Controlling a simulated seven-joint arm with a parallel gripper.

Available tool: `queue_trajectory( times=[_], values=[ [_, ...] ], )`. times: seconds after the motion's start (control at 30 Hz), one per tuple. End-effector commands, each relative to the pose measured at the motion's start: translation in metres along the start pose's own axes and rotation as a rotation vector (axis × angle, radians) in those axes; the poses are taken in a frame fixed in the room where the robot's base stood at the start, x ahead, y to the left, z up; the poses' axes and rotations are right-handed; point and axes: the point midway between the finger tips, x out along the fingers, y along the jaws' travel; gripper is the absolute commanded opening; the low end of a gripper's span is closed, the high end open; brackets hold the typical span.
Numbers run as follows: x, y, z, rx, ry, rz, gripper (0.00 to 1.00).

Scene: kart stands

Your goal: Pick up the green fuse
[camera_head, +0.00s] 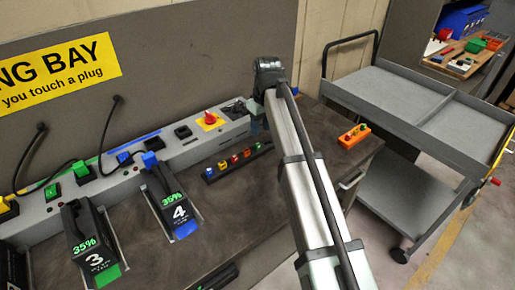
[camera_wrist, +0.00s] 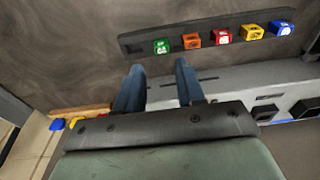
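The green fuse (camera_wrist: 161,46) is a small green block with a pale mark on its face. It sits at the left end of a dark strip (camera_wrist: 140,48) in the wrist view, beside an orange fuse (camera_wrist: 192,40). In the head view the green fuse (camera_head: 257,147) is small, at the right end of the row, close to my arm. My gripper (camera_wrist: 160,66) is open and empty, its two blue-grey fingers apart. The green fuse appears just beyond the fingertips in the wrist view, not between them. My gripper is mostly hidden behind my arm in the head view.
Red (camera_wrist: 222,35), yellow (camera_wrist: 252,31) and blue (camera_wrist: 281,27) fuses share the strip. A grey charging rail (camera_head: 190,147) runs behind it, with battery packs (camera_head: 172,205) at left. An orange block (camera_head: 353,136) stands right of my arm. A grey cart (camera_head: 390,95) is farther right.

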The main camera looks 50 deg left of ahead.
Motion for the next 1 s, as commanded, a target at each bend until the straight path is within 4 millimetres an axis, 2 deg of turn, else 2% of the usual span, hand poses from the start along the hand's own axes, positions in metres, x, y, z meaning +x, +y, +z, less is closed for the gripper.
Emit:
queue_trajectory(
  times=[0.03, 0.2, 0.53, 0.8, 1.0],
  values=[
    [0.008, 0.0, 0.0, 0.0, -0.001, 0.0, 0.38],
    [0.024, 0.0, 0.0, 0.001, 0.0, 0.0, 0.38],
    [0.04, -0.001, -0.002, 0.001, 0.001, 0.001, 0.38],
    [0.074, -0.003, -0.003, 0.001, -0.001, 0.0, 0.38],
    [0.08, -0.002, -0.004, 0.001, 0.002, 0.001, 0.38]
  ],
)
